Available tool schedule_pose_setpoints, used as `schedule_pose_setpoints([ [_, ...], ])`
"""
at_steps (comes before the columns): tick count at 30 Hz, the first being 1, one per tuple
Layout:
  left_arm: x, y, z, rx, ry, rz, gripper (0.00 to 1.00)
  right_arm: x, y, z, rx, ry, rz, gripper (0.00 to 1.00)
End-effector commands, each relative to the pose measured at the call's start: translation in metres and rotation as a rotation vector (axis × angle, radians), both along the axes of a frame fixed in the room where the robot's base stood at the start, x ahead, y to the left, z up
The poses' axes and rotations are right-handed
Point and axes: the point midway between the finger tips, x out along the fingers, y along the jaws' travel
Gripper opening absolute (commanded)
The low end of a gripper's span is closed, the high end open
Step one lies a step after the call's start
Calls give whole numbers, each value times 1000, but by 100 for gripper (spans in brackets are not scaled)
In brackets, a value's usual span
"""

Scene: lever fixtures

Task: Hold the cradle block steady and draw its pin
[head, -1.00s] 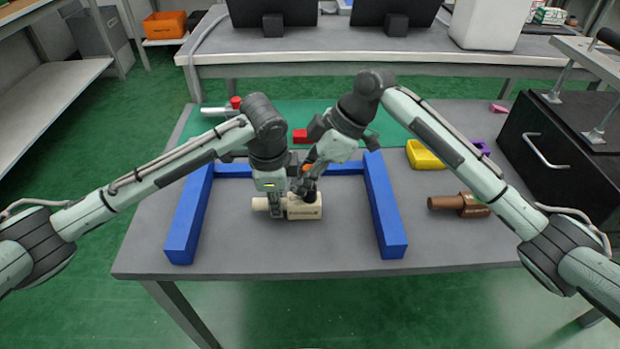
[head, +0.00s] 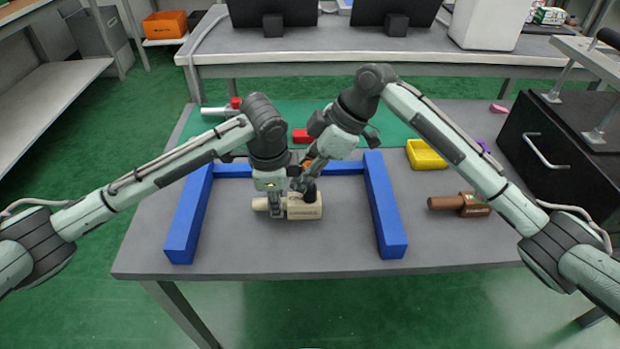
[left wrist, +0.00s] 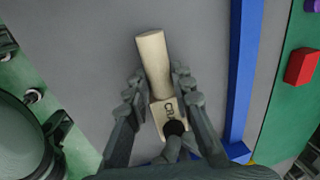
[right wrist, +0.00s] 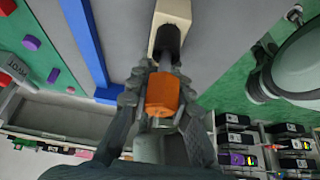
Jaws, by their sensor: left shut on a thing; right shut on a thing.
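The beige cradle block (head: 305,206), lettered on its side, lies on the grey table with a round beige handle (head: 260,204) at its left end. My left gripper (head: 276,211) is shut on the block near the handle; the left wrist view shows a finger on each side of the block (left wrist: 163,105). A dark round collar (right wrist: 168,40) stands on top of the block. The pin's orange head (right wrist: 162,95) is in my right gripper (right wrist: 161,76), which is shut on it above the collar. A short grey length shows between head and collar. The pin's lower end is hidden.
Blue bars (head: 186,220) frame the block on the left, back and right (head: 384,208). A brown block (head: 472,205) and a yellow tray (head: 425,155) lie to the right. A red block (head: 302,136) sits behind. The front table strip is clear.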

Motion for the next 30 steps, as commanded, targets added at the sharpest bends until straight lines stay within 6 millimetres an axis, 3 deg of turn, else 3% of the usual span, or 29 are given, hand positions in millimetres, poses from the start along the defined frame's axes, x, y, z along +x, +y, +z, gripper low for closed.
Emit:
schedule_pose_setpoints([
  [30, 0, 0, -1, 0, 1, -1, 0, 0, 2, 42, 5, -3, 2, 0],
])
